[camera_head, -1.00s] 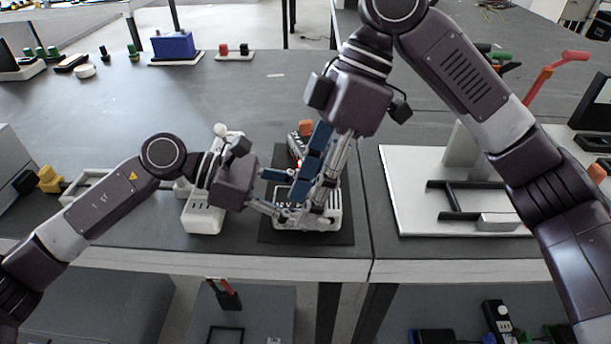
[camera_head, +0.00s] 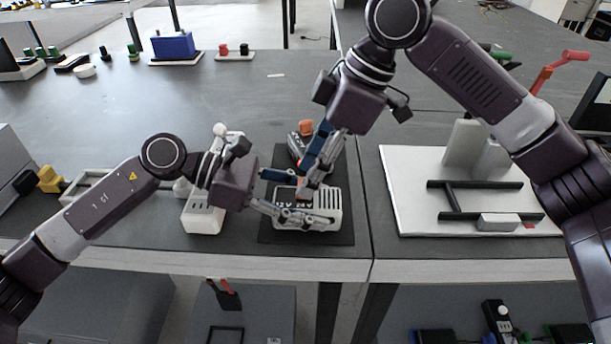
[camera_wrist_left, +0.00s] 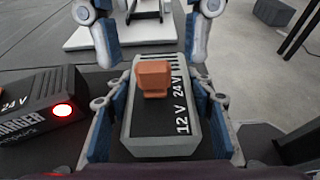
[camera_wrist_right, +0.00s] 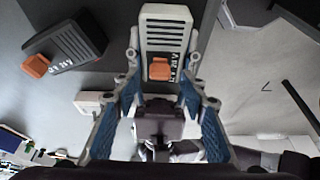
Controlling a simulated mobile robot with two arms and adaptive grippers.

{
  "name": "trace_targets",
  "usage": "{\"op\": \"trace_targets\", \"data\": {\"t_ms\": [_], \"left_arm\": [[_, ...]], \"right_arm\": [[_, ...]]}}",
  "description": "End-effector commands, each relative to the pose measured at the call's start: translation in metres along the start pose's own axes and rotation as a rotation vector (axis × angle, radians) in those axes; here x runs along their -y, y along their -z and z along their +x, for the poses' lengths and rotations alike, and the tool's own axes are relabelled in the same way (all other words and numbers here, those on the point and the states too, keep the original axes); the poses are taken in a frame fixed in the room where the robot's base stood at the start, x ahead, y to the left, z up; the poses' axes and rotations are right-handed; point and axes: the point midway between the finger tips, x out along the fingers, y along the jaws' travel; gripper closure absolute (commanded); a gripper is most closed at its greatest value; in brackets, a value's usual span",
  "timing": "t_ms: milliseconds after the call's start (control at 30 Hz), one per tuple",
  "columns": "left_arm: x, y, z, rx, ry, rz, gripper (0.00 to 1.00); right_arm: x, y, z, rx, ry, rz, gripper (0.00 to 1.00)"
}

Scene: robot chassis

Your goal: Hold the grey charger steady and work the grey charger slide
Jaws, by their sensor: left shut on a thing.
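The grey charger (camera_head: 328,203) lies on a black mat, with vents and 12 V and 24 V marks on top. Its orange slide (camera_wrist_left: 155,78) stands upright beside the 24 V mark in the left wrist view; the charger also shows in the right wrist view (camera_wrist_right: 166,32). My left gripper (camera_head: 300,217) is shut on the charger's body, one finger along each side. My right gripper (camera_wrist_right: 162,62) is open above the charger, its fingers apart on either side of the slide and clear of it in the left wrist view.
A dark charger (camera_wrist_left: 40,112) with a lit red lamp and its own orange slide (camera_wrist_right: 36,66) lies close behind the grey one. A white block (camera_head: 203,216) stands to the left. A white board (camera_head: 405,190) with a black frame lies to the right.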

Motion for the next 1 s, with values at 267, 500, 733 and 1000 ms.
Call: {"op": "trace_targets", "data": {"t_ms": [267, 500, 733, 1000], "left_arm": [[0.003, 0.007, 0.002, -0.012, 0.008, -0.005, 0.91], [0.003, 0.007, 0.002, -0.012, 0.008, -0.005, 0.91], [0.003, 0.007, 0.002, -0.012, 0.008, -0.006, 0.91], [0.002, 0.007, 0.002, -0.013, 0.008, -0.006, 0.91]], "right_arm": [[0.000, 0.000, 0.020, -0.001, 0.000, -0.001, 0.61], [0.000, 0.000, 0.021, -0.001, -0.001, -0.001, 0.61], [0.000, 0.000, 0.021, -0.001, 0.000, 0.000, 0.86], [0.000, 0.000, 0.020, 0.000, 0.000, -0.001, 1.00]]}}
